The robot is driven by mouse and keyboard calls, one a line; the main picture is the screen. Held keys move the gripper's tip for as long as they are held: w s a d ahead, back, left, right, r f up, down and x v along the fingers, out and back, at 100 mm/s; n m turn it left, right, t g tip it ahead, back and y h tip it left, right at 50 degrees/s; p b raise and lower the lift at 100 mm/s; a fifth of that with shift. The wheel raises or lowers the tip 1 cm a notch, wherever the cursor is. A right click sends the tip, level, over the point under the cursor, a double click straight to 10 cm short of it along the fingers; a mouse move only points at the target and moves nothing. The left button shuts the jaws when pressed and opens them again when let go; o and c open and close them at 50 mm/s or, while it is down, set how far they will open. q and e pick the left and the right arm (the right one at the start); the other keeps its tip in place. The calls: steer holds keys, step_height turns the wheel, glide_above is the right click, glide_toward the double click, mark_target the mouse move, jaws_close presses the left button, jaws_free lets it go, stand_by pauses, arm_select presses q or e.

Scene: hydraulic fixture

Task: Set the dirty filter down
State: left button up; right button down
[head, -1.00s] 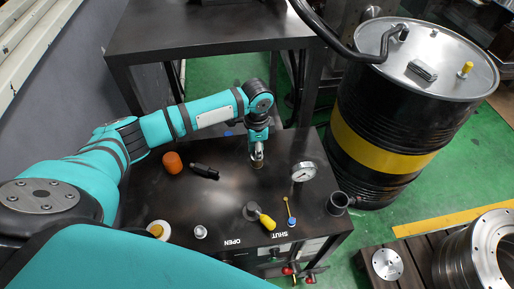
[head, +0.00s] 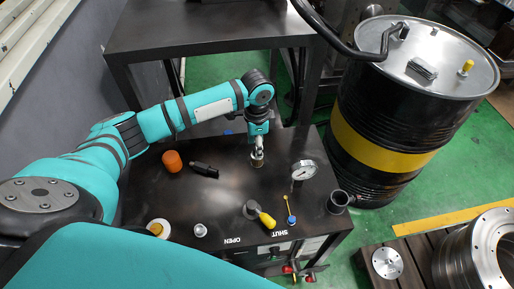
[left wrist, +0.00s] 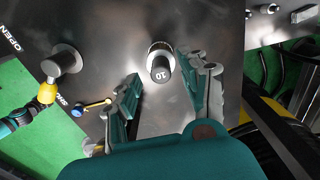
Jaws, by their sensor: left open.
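A small upright cylinder with a dark top marked "10" and a metallic side (left wrist: 160,67) stands on the dark bench top; I take it to be the dirty filter. In the head view the filter (head: 257,161) stands below my left gripper (head: 258,148), towards the back of the bench. In the left wrist view my left gripper (left wrist: 168,84) is open, with one finger on each side of the filter and a visible gap at both.
A black drum (head: 390,130) stands to the right.

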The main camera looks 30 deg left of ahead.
arm_select(q)
step_height(320, 180, up, 10)
steer(key=shift+b, duration=0.4)
stand_by(0.4)
